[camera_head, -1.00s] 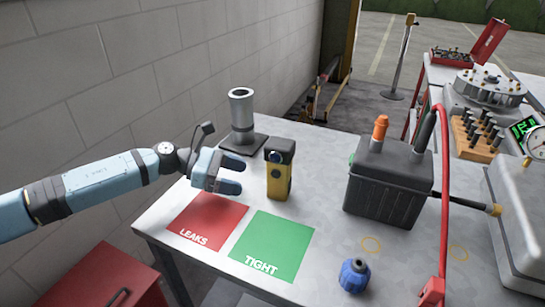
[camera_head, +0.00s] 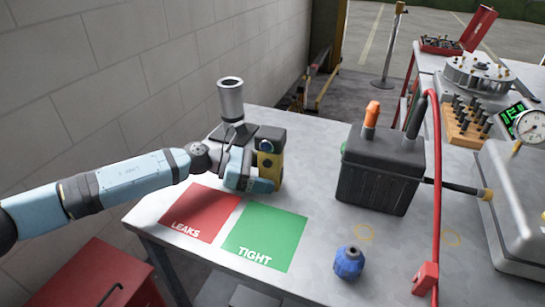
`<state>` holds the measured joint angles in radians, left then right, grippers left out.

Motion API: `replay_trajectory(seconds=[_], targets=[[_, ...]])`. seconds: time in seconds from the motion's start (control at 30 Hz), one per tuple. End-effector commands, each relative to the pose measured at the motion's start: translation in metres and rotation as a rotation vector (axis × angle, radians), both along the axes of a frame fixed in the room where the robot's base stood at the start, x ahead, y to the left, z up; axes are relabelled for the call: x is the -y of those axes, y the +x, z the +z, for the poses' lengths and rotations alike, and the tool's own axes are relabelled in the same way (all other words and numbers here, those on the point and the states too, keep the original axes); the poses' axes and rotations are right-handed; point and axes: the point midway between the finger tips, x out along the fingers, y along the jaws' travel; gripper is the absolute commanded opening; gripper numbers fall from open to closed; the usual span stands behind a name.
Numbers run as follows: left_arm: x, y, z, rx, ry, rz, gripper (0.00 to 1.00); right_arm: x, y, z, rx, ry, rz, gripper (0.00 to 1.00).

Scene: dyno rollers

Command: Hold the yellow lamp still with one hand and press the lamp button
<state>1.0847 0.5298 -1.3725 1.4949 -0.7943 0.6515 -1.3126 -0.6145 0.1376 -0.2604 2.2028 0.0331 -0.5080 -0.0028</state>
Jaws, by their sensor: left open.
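The yellow lamp (camera_head: 271,166) stands upright on the grey workbench, behind the green TIGHT mat. The near finger covers the lamp's lower front. The lamp button cannot be made out. My right gripper is not in view.
Red LEAKS (camera_head: 199,212) and green TIGHT (camera_head: 265,238) mats lie in front. A grey cylinder on a stand (camera_head: 231,100) is behind the gripper. A black battery-like box (camera_head: 378,180) stands right, a blue fitting (camera_head: 349,263) nearer. Bench between lamp and box is clear.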

Motion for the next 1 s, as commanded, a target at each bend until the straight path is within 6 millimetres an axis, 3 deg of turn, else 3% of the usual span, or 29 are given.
replay_trajectory(seconds=[0.37, 0.53, 0.63, 0.67, 0.83, 1.0], targets=[[0.0035, 0.0, -0.0008, 0.0, 0.0, 0.0, 0.75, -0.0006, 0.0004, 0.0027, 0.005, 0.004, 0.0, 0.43], [0.0034, 0.0, -0.0007, 0.0, 0.0, 0.0, 0.36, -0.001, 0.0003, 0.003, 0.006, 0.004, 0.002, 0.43], [0.0034, -0.0001, -0.0007, 0.0, 0.0, 0.0, 0.33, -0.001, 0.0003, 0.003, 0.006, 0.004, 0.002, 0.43], [0.0034, -0.0001, -0.0007, 0.0, 0.0, 0.0, 0.33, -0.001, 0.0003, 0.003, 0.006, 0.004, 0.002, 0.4], [0.0033, -0.0001, -0.0007, 0.0, 0.0, 0.0, 0.33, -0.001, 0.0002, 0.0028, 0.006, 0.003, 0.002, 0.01], [0.0033, 0.0, -0.0007, 0.0, 0.0, 0.0, 0.34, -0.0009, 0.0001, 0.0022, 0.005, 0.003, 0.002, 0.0]])
